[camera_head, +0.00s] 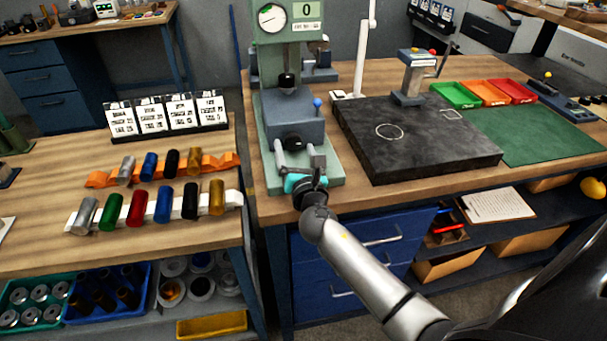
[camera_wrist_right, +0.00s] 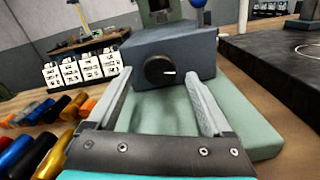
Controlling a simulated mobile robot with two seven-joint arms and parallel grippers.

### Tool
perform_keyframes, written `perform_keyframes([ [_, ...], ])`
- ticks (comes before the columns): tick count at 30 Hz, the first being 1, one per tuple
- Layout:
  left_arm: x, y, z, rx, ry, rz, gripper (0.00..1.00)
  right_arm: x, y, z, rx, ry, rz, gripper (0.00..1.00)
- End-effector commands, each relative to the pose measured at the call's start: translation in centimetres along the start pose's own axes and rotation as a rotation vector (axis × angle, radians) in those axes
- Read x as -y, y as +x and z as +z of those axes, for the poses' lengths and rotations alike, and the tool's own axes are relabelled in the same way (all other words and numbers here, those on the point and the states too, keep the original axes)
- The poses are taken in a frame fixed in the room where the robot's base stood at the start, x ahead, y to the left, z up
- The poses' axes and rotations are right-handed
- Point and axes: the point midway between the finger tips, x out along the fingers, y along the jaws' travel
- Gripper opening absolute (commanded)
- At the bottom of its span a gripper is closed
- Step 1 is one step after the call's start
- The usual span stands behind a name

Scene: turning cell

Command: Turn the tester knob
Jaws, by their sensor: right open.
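The tester (camera_head: 293,115) is a green machine with a dial, a display reading 0 and a blue-grey block on its base. Its black knob (camera_head: 292,142) is on the front of the block. In the right wrist view the knob (camera_wrist_right: 159,71) is round and dark with a white mark pointing right. My right gripper (camera_head: 301,157) is at the front of the tester, just short of the knob. In the wrist view its fingers (camera_wrist_right: 160,97) are spread to either side of the knob, apart from it. My left gripper is not in view.
A black stone plate (camera_head: 420,145) lies right of the tester on the bench. A blue ball-topped lever (camera_head: 318,103) stands beside the tester's block. Coloured cylinders (camera_head: 163,204) lie in racks on the left table. Red, orange and green trays (camera_head: 457,95) are at the back right.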

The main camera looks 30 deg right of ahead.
Motion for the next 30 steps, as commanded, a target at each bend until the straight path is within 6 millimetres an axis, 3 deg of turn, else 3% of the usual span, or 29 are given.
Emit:
perform_keyframes([
  [18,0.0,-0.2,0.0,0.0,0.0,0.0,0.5,0.0,-10.9,-0.1,-0.004,0.002,0.001,0.84],
  [24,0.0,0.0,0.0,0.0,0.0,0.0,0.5,0.0,-13.2,-0.1,-0.003,0.002,0.001,0.84],
  [30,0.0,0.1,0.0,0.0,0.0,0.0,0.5,0.0,-14.0,0.0,-0.001,0.002,0.0,0.84],
])
